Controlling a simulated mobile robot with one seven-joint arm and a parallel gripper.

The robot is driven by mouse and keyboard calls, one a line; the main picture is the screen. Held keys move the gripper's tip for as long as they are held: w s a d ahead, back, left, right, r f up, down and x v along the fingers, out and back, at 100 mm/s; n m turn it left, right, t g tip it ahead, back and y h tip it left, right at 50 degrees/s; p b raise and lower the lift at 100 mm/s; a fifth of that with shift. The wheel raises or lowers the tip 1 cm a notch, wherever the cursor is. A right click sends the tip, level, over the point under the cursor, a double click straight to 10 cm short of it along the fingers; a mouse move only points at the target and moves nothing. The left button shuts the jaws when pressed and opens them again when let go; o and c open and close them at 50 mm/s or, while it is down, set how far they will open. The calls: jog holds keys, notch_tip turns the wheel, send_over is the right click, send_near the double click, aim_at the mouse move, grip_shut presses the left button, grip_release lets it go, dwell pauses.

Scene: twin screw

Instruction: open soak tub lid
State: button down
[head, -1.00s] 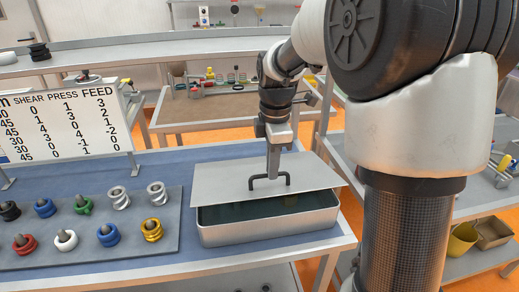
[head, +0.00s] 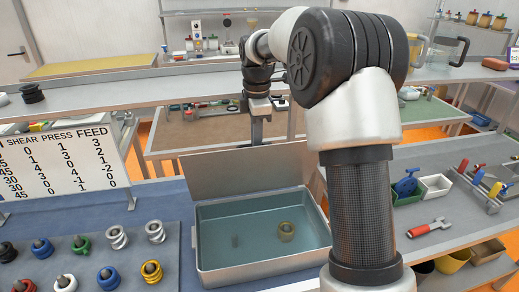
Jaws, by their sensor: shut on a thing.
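The soak tub (head: 203,240) is a grey metal box on the blue bench, open at the top. Its flat grey lid (head: 245,172) stands steeply raised along the tub's far edge, inner face toward me. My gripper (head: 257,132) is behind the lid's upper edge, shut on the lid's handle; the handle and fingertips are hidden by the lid.
A grey board (head: 165,248) with several coloured screw pieces lies left of the tub, below a printed sign (head: 62,162). A shelf at right holds trays and a red-handled tool (head: 428,228). A brown-topped table (head: 215,132) stands behind.

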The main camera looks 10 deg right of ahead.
jog(key=shift+w+f, duration=0.15)
jog(key=shift+w, duration=0.4)
jog(key=shift+w+f, duration=0.15)
jog(key=shift+w, duration=0.35)
jog(key=c, duration=2.1)
grip_release()
jog(key=shift+o, duration=1.3)
jog(key=shift+w, duration=0.25)
jog(key=shift+s+r, duration=0.1)
notch_tip(320, 180, up, 17)
jog(key=s, duration=0.1)
jog(key=shift+r, duration=0.2)
